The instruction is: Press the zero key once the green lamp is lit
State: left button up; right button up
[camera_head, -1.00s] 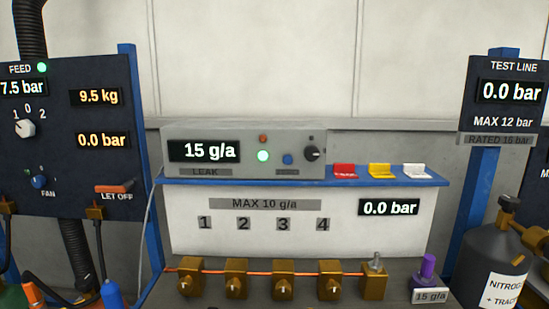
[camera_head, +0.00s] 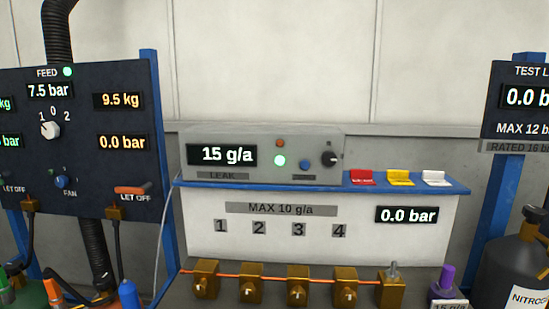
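The grey leak meter box (camera_head: 225,183) sits on the blue shelf and its display (camera_head: 222,155) reads 15 g/a. On its front the green lamp (camera_head: 280,160) is lit. A small orange-red lamp or button (camera_head: 280,143) sits above it and looks dull. A blue round key (camera_head: 306,164) is to the right of the green lamp, over a small label (camera_head: 304,177) too small to read. A black knob (camera_head: 329,159) is at the right end. Neither of my grippers is in view.
A blue shelf (camera_head: 400,187) carries red, yellow and white tags. Below it, a white panel (camera_head: 215,245) is numbered 1 to 4, with several brass valves (camera_head: 252,284) on an orange line. A dark feed panel (camera_head: 90,180) stands left and a nitrogen cylinder (camera_head: 510,270) right.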

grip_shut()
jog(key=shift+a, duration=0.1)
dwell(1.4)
